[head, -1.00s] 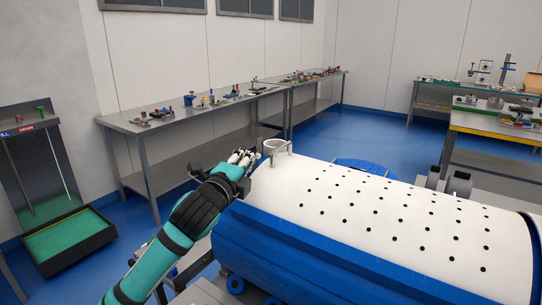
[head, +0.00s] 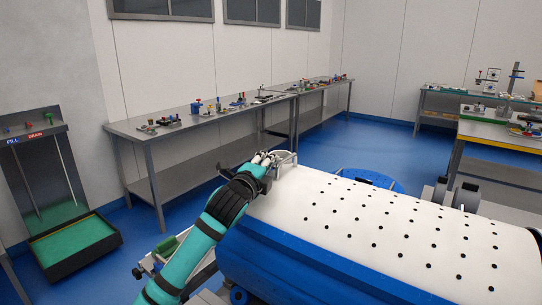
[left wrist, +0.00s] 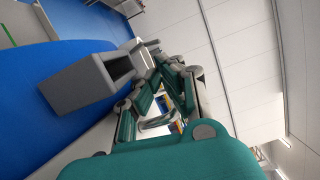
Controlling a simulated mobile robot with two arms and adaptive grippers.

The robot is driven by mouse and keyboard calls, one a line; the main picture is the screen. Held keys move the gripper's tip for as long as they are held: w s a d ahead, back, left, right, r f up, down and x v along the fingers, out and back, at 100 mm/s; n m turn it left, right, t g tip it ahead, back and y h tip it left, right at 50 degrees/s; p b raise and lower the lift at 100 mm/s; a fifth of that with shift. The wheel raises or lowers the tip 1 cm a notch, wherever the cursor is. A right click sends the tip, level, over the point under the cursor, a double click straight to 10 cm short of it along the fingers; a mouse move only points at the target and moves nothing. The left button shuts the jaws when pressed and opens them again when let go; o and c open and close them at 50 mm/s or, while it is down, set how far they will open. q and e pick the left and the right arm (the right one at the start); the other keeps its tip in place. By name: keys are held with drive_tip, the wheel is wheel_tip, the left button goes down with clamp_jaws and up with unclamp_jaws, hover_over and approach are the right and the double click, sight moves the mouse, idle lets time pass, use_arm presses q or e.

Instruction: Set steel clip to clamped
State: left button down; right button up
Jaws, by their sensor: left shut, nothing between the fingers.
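A grey slotted block (left wrist: 78,82) is beside the fingers there. My right gripper is not in view.
The tub rests in a blue carrier (head: 275,258). Workbenches with small fittings (head: 205,122) line the back wall. A fill and drain station with a green tray (head: 75,243) stands at left. Blue floor (head: 345,150) is open behind the tub.

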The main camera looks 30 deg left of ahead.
use_arm(q)
drive_tip(key=shift+w, duration=1.1)
drive_tip(key=shift+a, duration=0.1)
